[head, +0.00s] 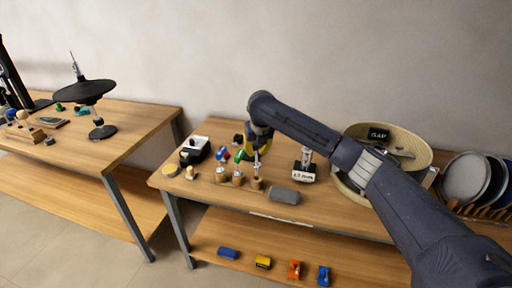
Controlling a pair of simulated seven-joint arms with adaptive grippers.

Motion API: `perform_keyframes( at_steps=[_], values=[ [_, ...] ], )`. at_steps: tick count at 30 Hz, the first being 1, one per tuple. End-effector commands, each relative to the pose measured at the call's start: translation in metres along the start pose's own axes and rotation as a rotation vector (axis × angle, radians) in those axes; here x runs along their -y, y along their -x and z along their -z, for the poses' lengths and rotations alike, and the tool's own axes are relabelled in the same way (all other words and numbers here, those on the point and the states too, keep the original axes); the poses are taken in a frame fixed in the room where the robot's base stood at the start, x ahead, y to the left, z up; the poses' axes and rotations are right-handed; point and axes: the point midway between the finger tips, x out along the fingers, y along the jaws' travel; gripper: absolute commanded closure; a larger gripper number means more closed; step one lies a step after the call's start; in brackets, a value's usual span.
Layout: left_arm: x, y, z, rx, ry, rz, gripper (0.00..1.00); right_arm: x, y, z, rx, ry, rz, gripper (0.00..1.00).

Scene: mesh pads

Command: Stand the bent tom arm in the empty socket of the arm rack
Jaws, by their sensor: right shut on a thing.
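My right gripper (257,149) points down over the front left part of the middle table. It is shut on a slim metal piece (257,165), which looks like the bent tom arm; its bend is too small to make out. The piece is just above or touching a small wooden holder (257,184); I cannot tell which. To the right stands a white labelled block (304,177) with upright metal parts. I cannot tell for sure which of these is the arm rack, and no empty socket shows clearly. My left gripper is not in view.
Wooden holders with coloured tops (221,174) stand left of the gripper, near a black-and-white box (195,149). A grey pad (285,196) lies in front. A round basket (422,150) and a plate rack (481,208) are right. A cymbal (84,91) stands on the left table.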

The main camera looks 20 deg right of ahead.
Motion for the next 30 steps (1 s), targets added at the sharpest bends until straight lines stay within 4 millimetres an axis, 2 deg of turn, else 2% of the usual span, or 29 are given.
perform_keyframes(
  at_steps=[30],
  values=[
    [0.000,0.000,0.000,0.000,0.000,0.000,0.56,0.000,-0.040,0.017,-0.002,-0.001,0.000,1.00]
  ],
)
